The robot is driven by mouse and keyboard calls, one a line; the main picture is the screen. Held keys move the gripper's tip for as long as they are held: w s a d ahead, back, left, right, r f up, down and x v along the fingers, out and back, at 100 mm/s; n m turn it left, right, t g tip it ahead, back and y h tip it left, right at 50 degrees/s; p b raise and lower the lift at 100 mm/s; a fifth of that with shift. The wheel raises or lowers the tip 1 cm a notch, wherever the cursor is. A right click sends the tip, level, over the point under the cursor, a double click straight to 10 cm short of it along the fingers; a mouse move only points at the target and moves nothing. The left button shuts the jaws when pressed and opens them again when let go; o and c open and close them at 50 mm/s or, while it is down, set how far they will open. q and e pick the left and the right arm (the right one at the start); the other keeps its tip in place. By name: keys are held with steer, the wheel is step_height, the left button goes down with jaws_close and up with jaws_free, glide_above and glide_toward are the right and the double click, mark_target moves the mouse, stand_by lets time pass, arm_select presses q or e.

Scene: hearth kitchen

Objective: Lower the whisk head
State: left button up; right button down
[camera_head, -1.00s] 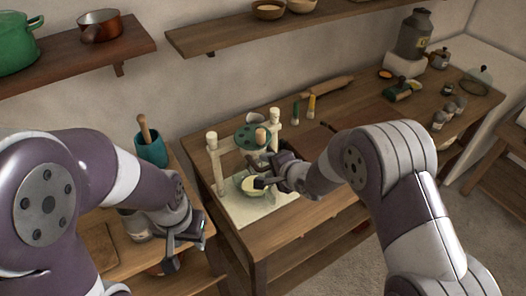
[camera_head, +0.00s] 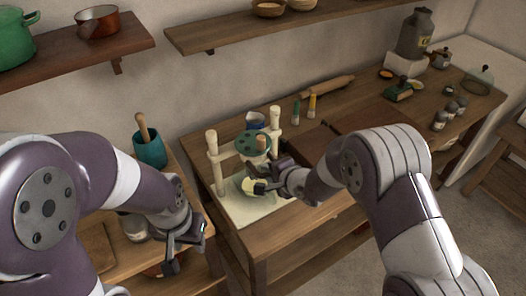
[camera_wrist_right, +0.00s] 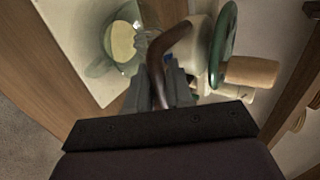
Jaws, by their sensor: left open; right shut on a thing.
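The whisk stand has two cream posts (camera_head: 216,165) on a pale base board (camera_head: 238,212). Its head carries a green disc with holes (camera_head: 252,143), also in the right wrist view (camera_wrist_right: 222,42), with a tan knob (camera_wrist_right: 250,71). My right gripper (camera_head: 262,187) is shut on a curved brown handle (camera_wrist_right: 163,66) beside the head. A clear bowl with pale yellow contents (camera_wrist_right: 122,42) stands under the head, partly hidden by the gripper in the head view. The whisk wires are not clear. My left gripper (camera_head: 187,252) is open and empty, left of the stand.
A teal crock with a wooden tool (camera_head: 151,150) stands on the left table. A rolling pin (camera_head: 329,86) and small brushes (camera_head: 311,105) lie or stand behind the stand. Jars (camera_head: 440,120) stand far right. The table right of the stand has bare wood.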

steer(key=shift+s+f+b, duration=0.1)
steer(key=shift+f+b, duration=1.35)
steer(key=shift+f, duration=1.15)
steer(key=c, duration=1)
jaws_free()
steer(key=shift+s+r, duration=0.15)
steer(key=shift+d, duration=0.1)
steer(key=p+v, duration=0.5)
steer(key=v, duration=0.1)
steer(key=shift+s+d+r, duration=0.2)
steer(key=shift+r, duration=0.1)
